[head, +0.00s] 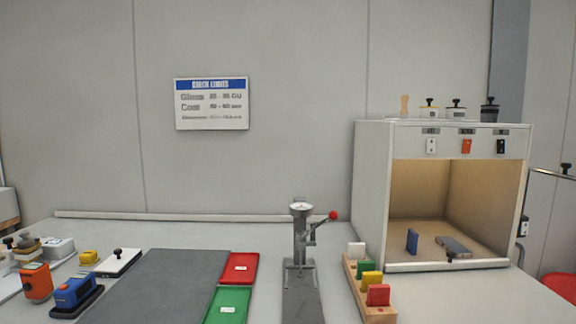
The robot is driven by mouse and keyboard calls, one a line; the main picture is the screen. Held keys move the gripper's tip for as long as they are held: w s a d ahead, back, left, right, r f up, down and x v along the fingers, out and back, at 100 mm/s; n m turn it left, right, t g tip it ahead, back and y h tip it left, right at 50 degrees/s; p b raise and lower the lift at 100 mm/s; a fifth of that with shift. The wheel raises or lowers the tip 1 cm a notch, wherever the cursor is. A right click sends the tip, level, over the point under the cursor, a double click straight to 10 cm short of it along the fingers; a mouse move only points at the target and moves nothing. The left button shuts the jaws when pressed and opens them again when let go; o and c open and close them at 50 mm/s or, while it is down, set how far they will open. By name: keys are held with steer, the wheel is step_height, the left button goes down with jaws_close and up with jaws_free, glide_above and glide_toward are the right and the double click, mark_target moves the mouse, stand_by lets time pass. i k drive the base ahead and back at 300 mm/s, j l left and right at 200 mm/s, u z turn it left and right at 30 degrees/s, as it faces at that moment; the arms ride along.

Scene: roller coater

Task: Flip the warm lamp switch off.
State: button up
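Three lamp switches sit in a row on the upper front panel of the light booth (370,190): a white one (431,146), an orange one (466,146) and a black one (501,146). Each has a small label above it, too small to read surely, so I cannot tell by text which is the warm lamp switch. Their rocker positions are also too small to tell. The booth interior (418,190) glows warm yellow. My gripper is not in this view.
A gauge stand (301,240) with a red-knobbed lever stands left of the booth. A wooden rack (352,282) of coloured panels stands before the booth. Blue (412,241) and grey (453,245) blocks are inside it. Several black-knobbed items stand on its top. A grey mat (160,285) lies left.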

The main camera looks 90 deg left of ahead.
mark_target(467, 143)
steer(key=u, duration=2.25)
